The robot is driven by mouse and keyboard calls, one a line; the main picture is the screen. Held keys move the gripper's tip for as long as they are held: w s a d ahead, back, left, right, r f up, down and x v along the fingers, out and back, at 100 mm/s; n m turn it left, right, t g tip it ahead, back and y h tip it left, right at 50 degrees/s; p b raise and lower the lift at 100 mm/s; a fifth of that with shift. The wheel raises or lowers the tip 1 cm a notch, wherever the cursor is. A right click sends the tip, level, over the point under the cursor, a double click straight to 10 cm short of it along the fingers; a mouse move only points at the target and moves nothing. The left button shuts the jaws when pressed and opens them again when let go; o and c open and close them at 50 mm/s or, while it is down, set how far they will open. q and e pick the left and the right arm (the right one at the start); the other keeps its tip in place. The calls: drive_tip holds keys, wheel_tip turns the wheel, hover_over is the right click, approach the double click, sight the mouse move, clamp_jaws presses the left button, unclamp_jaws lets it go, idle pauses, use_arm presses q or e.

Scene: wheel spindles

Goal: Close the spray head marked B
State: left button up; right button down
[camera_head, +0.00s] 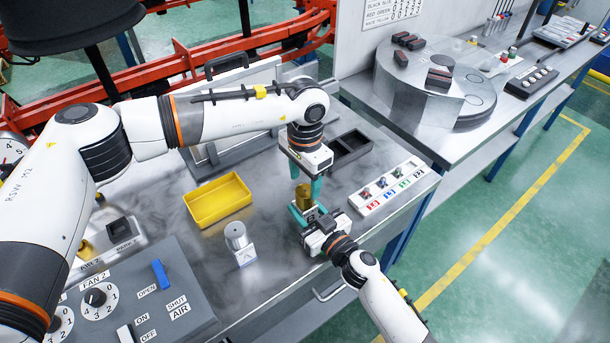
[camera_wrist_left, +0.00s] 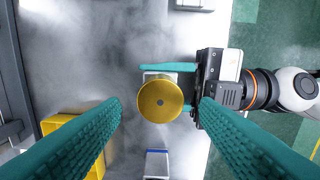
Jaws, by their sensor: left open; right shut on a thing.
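A gold cylindrical spray head (camera_head: 304,196) stands upright on the table; from above it is a round gold disc in the left wrist view (camera_wrist_left: 160,101). Any letter on its base is hidden. My right gripper (camera_head: 306,213) is shut on the base below the gold head, from the front right. My left gripper (camera_head: 305,180) is open and points down from above, its teal fingers on either side of the gold head. I cannot tell whether they touch it. A silver spray head (camera_head: 236,236) on a marked base stands apart to the left; its mark is hard to read.
A yellow tray (camera_head: 218,203) lies to the left and a black bin (camera_head: 350,147) behind. A white rack (camera_head: 385,190) with coloured labels is at the right. A grey control panel (camera_head: 140,300) with dials and a blue lever fills the front left.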

use_arm(q)
drive_tip(key=n, duration=0.6)
drive_tip(key=shift+r, duration=0.2)
drive_tip(key=n, duration=0.4)
drive_tip(key=shift+r, duration=0.15)
drive_tip(key=n, duration=0.5)
drive_tip(key=shift+d+r+n, duration=0.1)
drive_tip(key=shift+r+n, duration=0.1)
drive_tip(key=shift+n, duration=0.2)
drive_tip(key=n, duration=0.3)
drive_tip(key=shift+r+n, duration=0.1)
drive_tip(key=shift+n, duration=0.3)
drive_tip(key=n, duration=0.6)
drive_tip(key=shift+r, duration=0.25)
drive_tip(key=n, duration=0.4)
drive_tip(key=shift+r, duration=0.15)
drive_tip(key=n, duration=0.5)
drive_tip(key=shift+r+n, duration=0.2)
drive_tip(key=shift+n, duration=0.1)
drive_tip(key=n, duration=0.5)
drive_tip(key=shift+r, duration=0.15)
